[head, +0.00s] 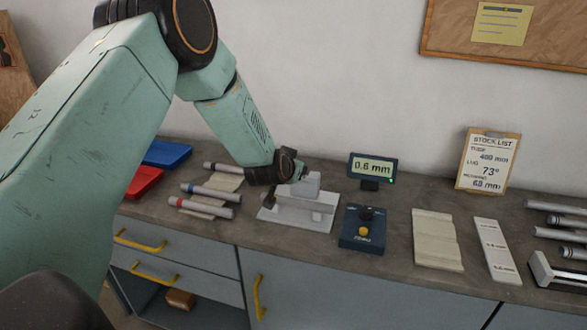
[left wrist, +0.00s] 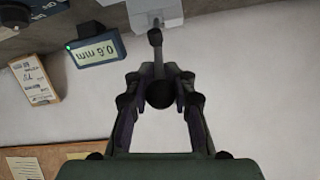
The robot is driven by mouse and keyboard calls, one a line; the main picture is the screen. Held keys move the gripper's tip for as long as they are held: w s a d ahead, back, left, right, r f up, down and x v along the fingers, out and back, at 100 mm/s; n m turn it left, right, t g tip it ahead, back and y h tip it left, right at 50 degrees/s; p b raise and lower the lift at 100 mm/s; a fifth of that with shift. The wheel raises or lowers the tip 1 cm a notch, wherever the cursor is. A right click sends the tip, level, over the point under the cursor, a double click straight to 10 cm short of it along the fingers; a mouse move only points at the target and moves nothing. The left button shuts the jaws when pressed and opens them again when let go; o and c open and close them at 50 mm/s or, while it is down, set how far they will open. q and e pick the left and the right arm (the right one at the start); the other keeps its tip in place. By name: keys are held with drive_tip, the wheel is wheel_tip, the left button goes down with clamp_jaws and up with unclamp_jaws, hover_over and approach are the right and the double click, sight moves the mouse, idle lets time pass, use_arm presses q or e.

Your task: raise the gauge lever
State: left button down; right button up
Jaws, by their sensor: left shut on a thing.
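The gauge (head: 298,209) is a light grey block on a flat base, standing on the bench in the head view. The display (head: 372,168) behind the gauge reads 0.6 mm. My right gripper is not in view.
A dark blue control box (head: 363,228) with a black knob and yellow button stands right of the gauge. Several capped tubes (head: 208,190) lie to the left.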

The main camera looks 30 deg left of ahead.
use_arm(q)
drive_tip(key=w+r, duration=0.1)
drive_tip(key=w, duration=0.1)
drive_tip(key=w+a+r+p, duration=0.1)
drive_tip(key=w+r, duration=0.1)
drive_tip(key=shift+r, duration=0.2)
drive_tip(key=shift+w+a+r, duration=0.15)
drive_tip(key=shift+w+r, duration=0.1)
drive_tip(key=shift+w, duration=0.35)
drive_tip(key=shift+w+a+r, duration=0.15)
drive_tip(key=shift+w+r, duration=0.05)
drive_tip(key=shift+w, duration=0.4)
drive_tip(key=shift+f, duration=0.2)
idle(0.5)
drive_tip(key=c, duration=1.1)
unclamp_jaws()
drive_tip(key=shift+w+a+f, duration=0.1)
drive_tip(key=shift+w+a, duration=0.05)
drive_tip(key=shift+s+d+r, duration=0.2)
drive_tip(key=shift+r, duration=0.05)
drive_tip(key=v, duration=1.2)
drive_tip(key=shift+f, duration=0.15)
drive_tip(key=shift+c, duration=0.3)
